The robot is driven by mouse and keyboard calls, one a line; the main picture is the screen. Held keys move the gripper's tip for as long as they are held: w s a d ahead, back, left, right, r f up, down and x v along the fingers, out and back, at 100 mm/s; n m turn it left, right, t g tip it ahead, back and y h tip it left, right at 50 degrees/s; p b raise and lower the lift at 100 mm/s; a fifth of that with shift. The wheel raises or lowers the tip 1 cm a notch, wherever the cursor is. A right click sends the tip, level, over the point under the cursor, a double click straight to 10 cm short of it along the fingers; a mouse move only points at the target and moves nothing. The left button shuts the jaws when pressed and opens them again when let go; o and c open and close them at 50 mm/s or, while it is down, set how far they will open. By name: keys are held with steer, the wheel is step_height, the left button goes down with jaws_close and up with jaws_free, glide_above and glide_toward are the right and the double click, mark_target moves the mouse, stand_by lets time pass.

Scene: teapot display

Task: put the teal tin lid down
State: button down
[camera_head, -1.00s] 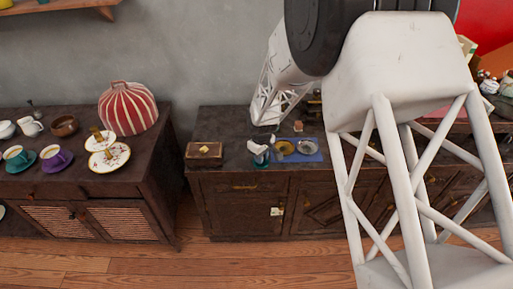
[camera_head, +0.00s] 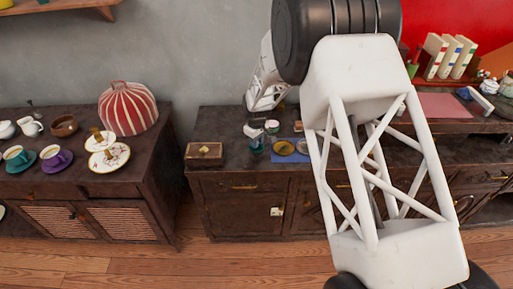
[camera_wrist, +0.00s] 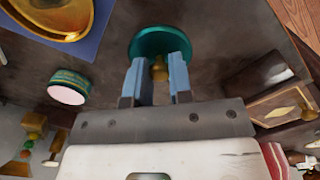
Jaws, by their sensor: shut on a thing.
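The teal tin lid (camera_wrist: 160,38) is a round teal disc with a brass knob, seen beyond my fingertips in the wrist view. My gripper (camera_wrist: 158,70) is shut on the brass knob, one blue finger on each side. In the head view, my gripper (camera_head: 254,132) is over the left part of the middle cabinet, with the lid (camera_head: 257,148) below it, small. I cannot tell whether the lid touches the cabinet top. A teal-banded tin (camera_wrist: 69,86) with a pale end stands to the left in the wrist view, apart from the lid.
A blue mat (camera_head: 300,155) with round metal dishes lies right of the lid. A wooden box (camera_head: 204,154) with a pale inlay is to its left, also in the wrist view (camera_wrist: 280,100). Dark bare cabinet top (camera_head: 232,150) shows between box and lid.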

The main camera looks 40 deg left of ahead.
steer(key=shift+f, duration=1.8)
steer(key=c, duration=1)
jaws_free()
steer(key=shift+f, duration=0.15)
step_height(320, 180, up, 12)
steer(key=shift+r, duration=0.2)
